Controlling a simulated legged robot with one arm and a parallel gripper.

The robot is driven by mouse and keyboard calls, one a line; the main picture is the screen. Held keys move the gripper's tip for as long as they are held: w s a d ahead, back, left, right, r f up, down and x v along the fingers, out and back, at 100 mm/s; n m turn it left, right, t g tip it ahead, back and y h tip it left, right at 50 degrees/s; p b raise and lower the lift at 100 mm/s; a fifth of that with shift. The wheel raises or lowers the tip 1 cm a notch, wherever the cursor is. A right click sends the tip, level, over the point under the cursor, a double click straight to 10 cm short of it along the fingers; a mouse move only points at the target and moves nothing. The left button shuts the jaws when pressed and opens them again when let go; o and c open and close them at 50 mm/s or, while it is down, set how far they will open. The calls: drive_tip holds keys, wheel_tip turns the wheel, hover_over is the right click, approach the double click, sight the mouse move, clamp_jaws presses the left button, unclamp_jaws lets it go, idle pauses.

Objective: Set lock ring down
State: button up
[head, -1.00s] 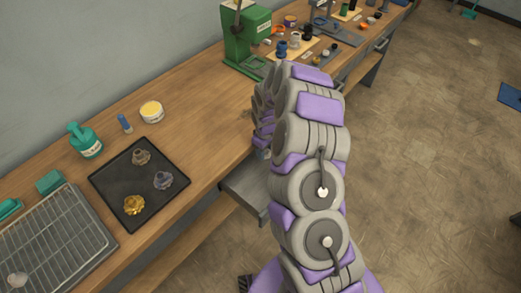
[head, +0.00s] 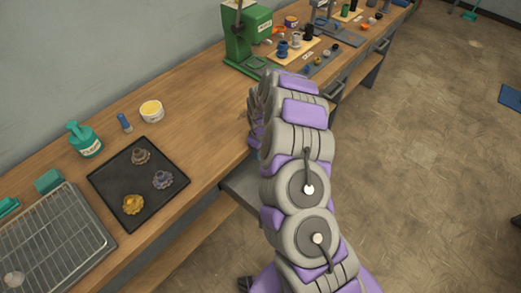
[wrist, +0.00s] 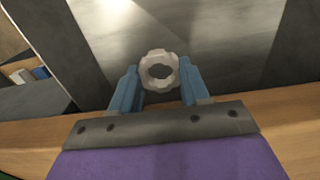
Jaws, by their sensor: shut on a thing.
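The lock ring (wrist: 147,60), a pale grey ring with a notched rim and a round hole, is between the blue fingertips of my gripper (wrist: 158,78) in the wrist view. The gripper is shut on it. Behind the ring in that view is a smooth grey metal surface, with a strip of wooden bench nearer the camera. I cannot tell how far the ring is above that surface. In the head view my arm hides the ring and most of the gripper, near the bench's front edge.
A grey drawer (head: 240,184) juts from the front of the wooden bench (head: 205,105). A black tray (head: 119,204) holds three gear-like parts. A wire rack (head: 52,238), a teal bottle (head: 85,142), a white tub (head: 151,110) and a green press (head: 240,40) stand around it.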

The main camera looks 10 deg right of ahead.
drive_tip(key=o, duration=1.1)
drive_tip(key=shift+s+d+f, duration=0.15)
drive_tip(key=shift+d+f, duration=0.05)
drive_tip(key=shift+d, duration=0.1)
wheel_tip(320, 180, up, 14)
drive_tip(key=f+p, duration=0.1)
drive_tip(key=p, duration=0.2)
drive_tip(key=s+a+r, duration=0.3)
drive_tip(key=s+r, duration=0.4)
drive_tip(key=r, duration=0.4)
drive_tip(key=s+d+r+m, duration=0.1)
drive_tip(key=s+r+m, duration=0.1)
drive_tip(key=s, duration=0.9)
drive_tip(key=s+d+r+m+g, duration=0.1)
drive_tip(key=s+r, duration=0.4)
drive_tip(key=s, duration=0.7)
drive_tip(key=s+r+m, duration=0.4)
drive_tip(key=s, duration=0.7)
drive_tip(key=shift+s+d+g, duration=0.4)
